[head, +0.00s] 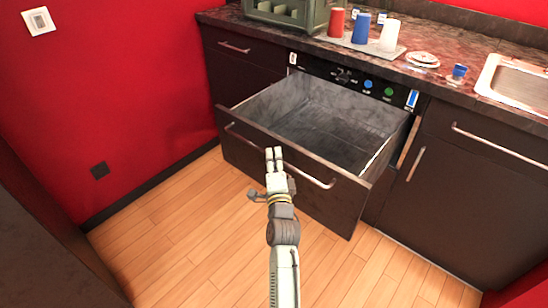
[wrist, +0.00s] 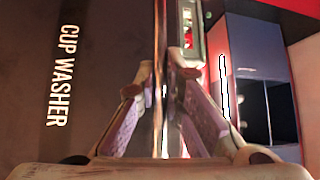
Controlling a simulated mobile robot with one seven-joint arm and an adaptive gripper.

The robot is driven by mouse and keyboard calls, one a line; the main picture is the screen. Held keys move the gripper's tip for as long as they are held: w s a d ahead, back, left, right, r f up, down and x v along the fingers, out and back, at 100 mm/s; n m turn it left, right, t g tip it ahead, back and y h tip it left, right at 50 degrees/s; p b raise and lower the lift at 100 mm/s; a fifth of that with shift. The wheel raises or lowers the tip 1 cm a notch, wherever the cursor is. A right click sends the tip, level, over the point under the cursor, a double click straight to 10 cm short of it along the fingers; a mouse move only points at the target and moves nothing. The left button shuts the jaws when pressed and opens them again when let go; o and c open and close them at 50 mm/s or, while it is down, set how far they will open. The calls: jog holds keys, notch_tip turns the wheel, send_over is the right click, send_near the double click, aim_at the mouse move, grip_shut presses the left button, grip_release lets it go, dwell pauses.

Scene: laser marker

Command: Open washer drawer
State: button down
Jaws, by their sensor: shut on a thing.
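The washer drawer (head: 205,115) is pulled well out from under the counter in the head view, and its grey inside (head: 320,125) looks empty. Its dark front (head: 345,205) carries a long metal handle (head: 318,182). My gripper (head: 274,151) is at the middle of this handle, shut on it. In the wrist view my gripper (wrist: 162,95) has the handle (wrist: 160,40) running between its two fingers. The dark drawer front (wrist: 100,60) there bears the white words "CUP WASHER". The fingers hide the grasped part of the handle in the head view.
A panel with buttons (head: 388,91) sits above the drawer. The counter (head: 450,85) holds a tray with red, blue and white cups (head: 389,36), small plates (head: 423,58) and a sink (head: 515,82). A cabinet (head: 460,185) stands right. The wooden floor in front is clear.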

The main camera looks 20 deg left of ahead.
jog(key=c, duration=1.7)
grip_release()
jog(key=v, duration=0.7)
jog(key=shift+s+d, duration=0.15)
jog(key=shift+s, duration=0.05)
